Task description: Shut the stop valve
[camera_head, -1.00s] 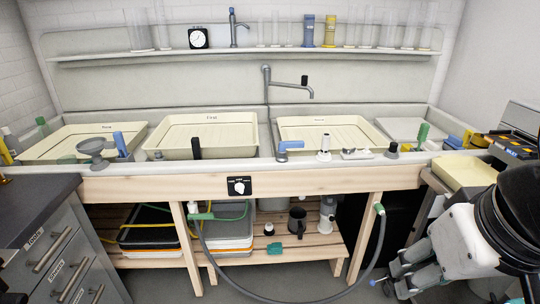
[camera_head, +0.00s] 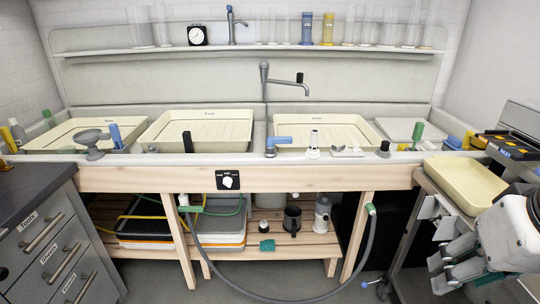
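A valve-like fitting with a blue lever (camera_head: 279,141) stands on the front rim of the long sink, between the two middle trays. Its lever lies roughly level and points right. I take it for the stop valve, but no label shows. My gripper (camera_head: 438,273) is low at the right, beside the trolley, well apart from the blue lever. Its fingers look spread, and I see nothing held between them. Part of my arm is cut off by the right edge.
Cream trays (camera_head: 199,146) sit in the sink. A grey hose (camera_head: 366,255) loops below the front beam to the floor. A trolley with a cream tray (camera_head: 466,187) stands at the right, near my arm. A dark counter (camera_head: 27,196) is at the left.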

